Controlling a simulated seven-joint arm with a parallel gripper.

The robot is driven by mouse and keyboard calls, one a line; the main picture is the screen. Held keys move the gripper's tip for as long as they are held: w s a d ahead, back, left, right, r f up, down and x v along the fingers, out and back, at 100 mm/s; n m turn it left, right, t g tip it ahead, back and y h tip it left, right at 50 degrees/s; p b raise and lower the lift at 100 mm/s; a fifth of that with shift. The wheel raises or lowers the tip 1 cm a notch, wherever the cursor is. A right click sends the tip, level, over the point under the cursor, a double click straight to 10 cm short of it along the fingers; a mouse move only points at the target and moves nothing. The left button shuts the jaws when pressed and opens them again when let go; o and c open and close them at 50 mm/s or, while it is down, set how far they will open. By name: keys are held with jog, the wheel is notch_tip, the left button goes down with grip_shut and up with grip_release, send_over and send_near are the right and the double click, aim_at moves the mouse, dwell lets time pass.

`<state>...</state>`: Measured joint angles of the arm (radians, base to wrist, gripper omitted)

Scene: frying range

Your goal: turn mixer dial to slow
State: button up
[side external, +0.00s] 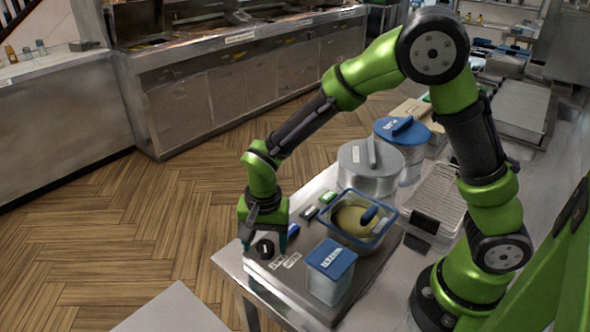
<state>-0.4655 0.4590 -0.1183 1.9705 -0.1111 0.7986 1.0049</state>
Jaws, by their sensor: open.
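A black round dial (264,249) with a small pale mark sits near the front left corner of the metal counter. My gripper (267,236) points down just above and behind it, with its fingers apart on either side of the dial. The gripper is open, and I cannot tell whether a finger touches the dial. Two white labels (284,262) lie just right of the dial; their text is too small to read surely. The dial's exact setting is not clear.
A white tub with a blue lid (331,258) stands right of the labels. Behind it are a blue-rimmed container of yellowish contents (384,237), a large lidded metal pot (369,184) and small coloured blocks (310,212). The counter's left edge (229,246) is close to my gripper.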

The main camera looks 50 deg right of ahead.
jog(key=c, duration=1.1)
jog(key=shift+o, duration=0.2)
jog(key=n, duration=0.3)
jog(key=shift+n, duration=0.3)
jog(key=n, duration=0.4)
jog(key=shift+w+n, duration=0.1)
jog(key=shift+n, duration=0.2)
jog(key=n, duration=0.4)
jog(key=shift+a+n+g, duration=0.1)
jog(key=shift+n+g, duration=0.2)
jog(key=shift+n, duration=1.5)
